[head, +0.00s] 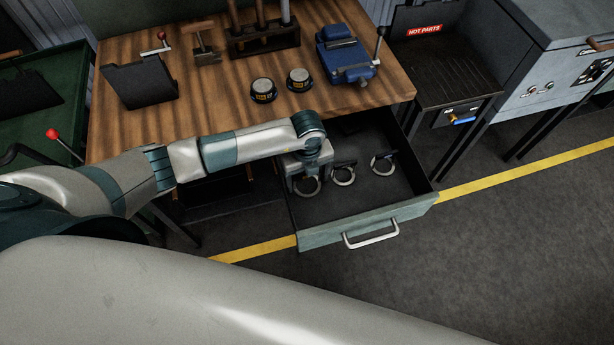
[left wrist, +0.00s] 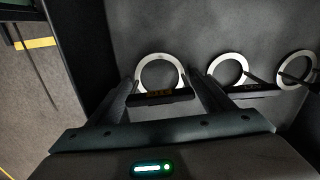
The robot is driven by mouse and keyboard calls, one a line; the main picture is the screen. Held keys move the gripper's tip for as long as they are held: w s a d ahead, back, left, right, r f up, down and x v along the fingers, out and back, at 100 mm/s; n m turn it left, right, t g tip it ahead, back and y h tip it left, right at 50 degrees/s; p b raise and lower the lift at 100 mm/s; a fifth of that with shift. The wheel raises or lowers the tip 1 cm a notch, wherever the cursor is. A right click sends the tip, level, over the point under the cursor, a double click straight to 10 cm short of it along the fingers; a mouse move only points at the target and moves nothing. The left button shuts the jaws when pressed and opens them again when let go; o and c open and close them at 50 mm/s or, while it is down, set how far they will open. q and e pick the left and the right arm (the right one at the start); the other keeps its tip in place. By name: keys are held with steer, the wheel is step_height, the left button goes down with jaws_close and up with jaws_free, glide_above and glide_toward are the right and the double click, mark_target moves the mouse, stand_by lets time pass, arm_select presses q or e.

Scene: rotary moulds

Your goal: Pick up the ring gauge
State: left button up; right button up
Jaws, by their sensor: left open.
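Three silver ring gauges with dark handles lie in a row in the open drawer. The left one (head: 309,193) is partly hidden by my left gripper (head: 308,176); the middle one (head: 344,183) and the right one (head: 383,173) lie to its right. In the left wrist view, my open left gripper (left wrist: 160,82) has its fingers on either side of the left ring gauge (left wrist: 160,55), with its dark labelled handle across the gap. The middle ring gauge (left wrist: 228,55) is just outside the right finger. I cannot tell whether the fingers touch anything. My right gripper is not in view.
The drawer front (head: 370,221) with its metal handle and the side walls surround the gauges. The wooden bench top (head: 210,100) overhangs the drawer's back. The drawer floor right of the gauges is clear.

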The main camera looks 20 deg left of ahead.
arm_select(q)
steer(key=shift+f, duration=0.15)
stand_by(0.3)
steer(key=c, duration=0.8)
step_height(320, 180, up, 18)
steer(key=b, duration=0.4)
steer(key=shift+w+a, duration=0.1)
steer(key=shift+a, duration=0.05)
